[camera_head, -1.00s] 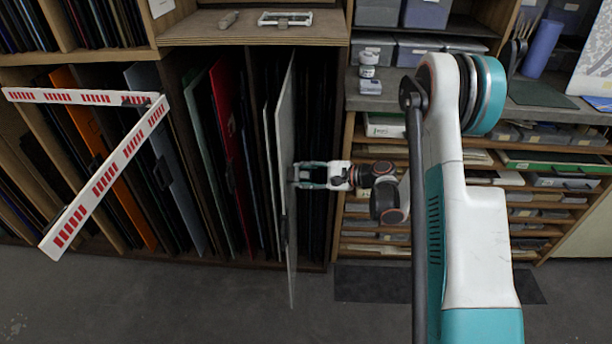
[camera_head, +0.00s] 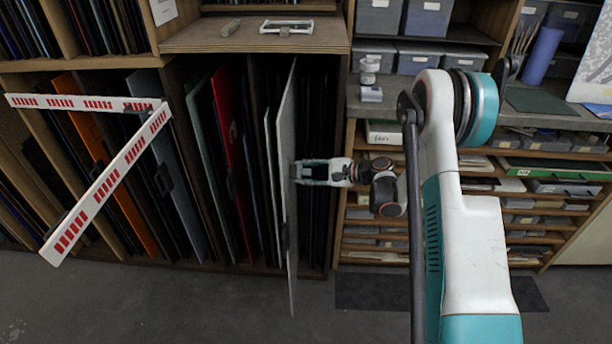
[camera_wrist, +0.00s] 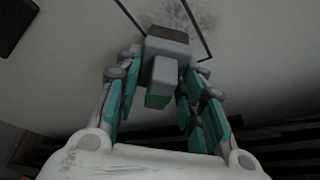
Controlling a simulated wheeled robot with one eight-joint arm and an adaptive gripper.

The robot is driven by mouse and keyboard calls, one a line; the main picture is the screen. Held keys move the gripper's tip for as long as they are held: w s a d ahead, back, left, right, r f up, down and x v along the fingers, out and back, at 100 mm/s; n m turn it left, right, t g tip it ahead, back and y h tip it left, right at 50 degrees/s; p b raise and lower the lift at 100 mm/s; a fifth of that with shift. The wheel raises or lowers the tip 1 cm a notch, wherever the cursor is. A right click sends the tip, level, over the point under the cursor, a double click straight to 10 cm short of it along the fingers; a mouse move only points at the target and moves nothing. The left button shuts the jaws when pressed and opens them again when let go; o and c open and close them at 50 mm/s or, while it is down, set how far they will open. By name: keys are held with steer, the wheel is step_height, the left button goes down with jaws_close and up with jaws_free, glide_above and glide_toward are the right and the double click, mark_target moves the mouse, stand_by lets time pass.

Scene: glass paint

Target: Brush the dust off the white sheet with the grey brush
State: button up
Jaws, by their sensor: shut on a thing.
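The white sheet (camera_head: 286,130) stands on edge in the rack, seen nearly edge-on, with its near end sticking out over the floor. It fills much of the wrist view (camera_wrist: 70,75), where a dark dusty smudge (camera_wrist: 177,12) and thin black lines show on it. My gripper (camera_head: 300,172) is at the sheet's right face. In the wrist view my gripper (camera_wrist: 160,85) is shut on the grey brush (camera_wrist: 165,45), a grey block with a green patch. The brush's far end is close to the sheet below the smudge; I cannot tell whether it touches.
Other sheets, including a red one (camera_head: 228,125) and an orange one (camera_head: 105,150), stand left of the white sheet. A red-and-white barrier (camera_head: 112,175) is in front at the left. Drawers and shelves (camera_head: 520,200) are at the right. The floor (camera_head: 200,300) in front is mostly clear.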

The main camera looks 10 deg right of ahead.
mark_target(293, 177)
steer(key=shift+w+d+r, duration=0.1)
steer(key=shift+w+r, duration=0.55)
steer(key=shift+r, duration=0.25)
steer(key=shift+s+a, duration=0.3)
steer(key=shift+s, duration=0.6)
steer(key=shift+s+a, duration=0.35)
steer(key=shift+s, duration=0.55)
steer(key=shift+s+a, duration=0.3)
steer(key=shift+s, duration=0.6)
steer(key=shift+s+r+p, duration=0.1)
steer(key=shift+r+p, duration=0.3)
steer(key=shift+r, duration=0.6)
steer(key=shift+w+d+f, duration=0.1)
steer(key=shift+w+d, duration=0.15)
steer(key=shift+w, duration=0.4)
steer(key=shift+w+d+r, duration=0.1)
steer(key=shift+w+d, duration=0.15)
steer(key=shift+w, duration=0.35)
steer(key=shift+w+d+f, duration=0.1)
steer(key=shift+w+d, duration=0.15)
steer(key=shift+w, duration=0.4)
steer(key=w, duration=0.2)
steer(key=w+d, duration=0.1)
steer(key=w, duration=0.1)
steer(key=shift+b, duration=0.4)
